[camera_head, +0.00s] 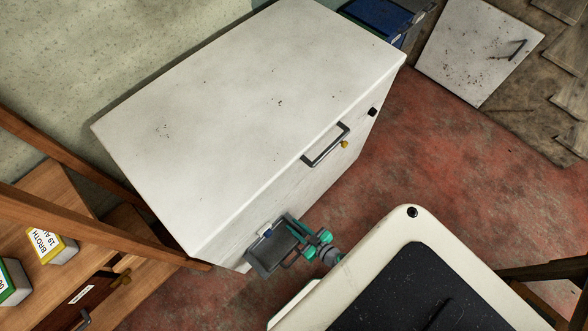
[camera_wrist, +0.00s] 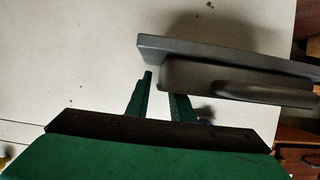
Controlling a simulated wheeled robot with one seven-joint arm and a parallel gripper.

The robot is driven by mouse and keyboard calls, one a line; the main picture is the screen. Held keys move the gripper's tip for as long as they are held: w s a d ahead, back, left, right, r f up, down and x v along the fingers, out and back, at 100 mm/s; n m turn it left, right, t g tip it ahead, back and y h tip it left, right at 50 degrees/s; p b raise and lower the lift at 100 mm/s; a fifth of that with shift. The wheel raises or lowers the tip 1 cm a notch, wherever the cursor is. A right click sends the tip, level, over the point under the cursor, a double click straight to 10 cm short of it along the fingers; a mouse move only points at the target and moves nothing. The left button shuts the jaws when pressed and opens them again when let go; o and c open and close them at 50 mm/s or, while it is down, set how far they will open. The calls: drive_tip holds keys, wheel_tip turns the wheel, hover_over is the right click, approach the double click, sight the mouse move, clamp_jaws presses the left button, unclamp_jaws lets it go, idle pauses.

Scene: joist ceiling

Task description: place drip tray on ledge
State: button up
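A dark grey drip tray (camera_head: 268,258) is at the lower front of the white cabinet in the head view. A grey piece with a flat lip, which looks like the tray (camera_wrist: 235,58), fills the upper right of the wrist view. My teal-green gripper (camera_head: 304,241) is at the tray's right side. In the wrist view my gripper's fingers (camera_wrist: 160,88) stand slightly apart, and the grey piece covers the right fingertip. I cannot tell whether they clamp it. I cannot clearly make out the ledge or whether the tray touches it.
A small blue-and-white part (camera_head: 266,232) is just above the tray. Wooden furniture (camera_head: 50,200) stands close on the left. Red floor (camera_head: 440,150) is open to the right.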

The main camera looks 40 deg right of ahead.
drive_tip(key=v, duration=1.1)
drive_tip(key=shift+s+r, duration=0.25)
drive_tip(key=shift+s, duration=0.1)
drive_tip(key=a+r, duration=0.7)
drive_tip(key=r, duration=0.5)
drive_tip(key=w+a+r+t, duration=0.1)
drive_tip(key=a+r, duration=0.6)
drive_tip(key=r, duration=0.5)
drive_tip(key=a+r+h, duration=0.1)
drive_tip(key=a+r, duration=0.6)
drive_tip(key=r, duration=0.5)
drive_tip(key=shift+w+r+m+t, duration=0.4)
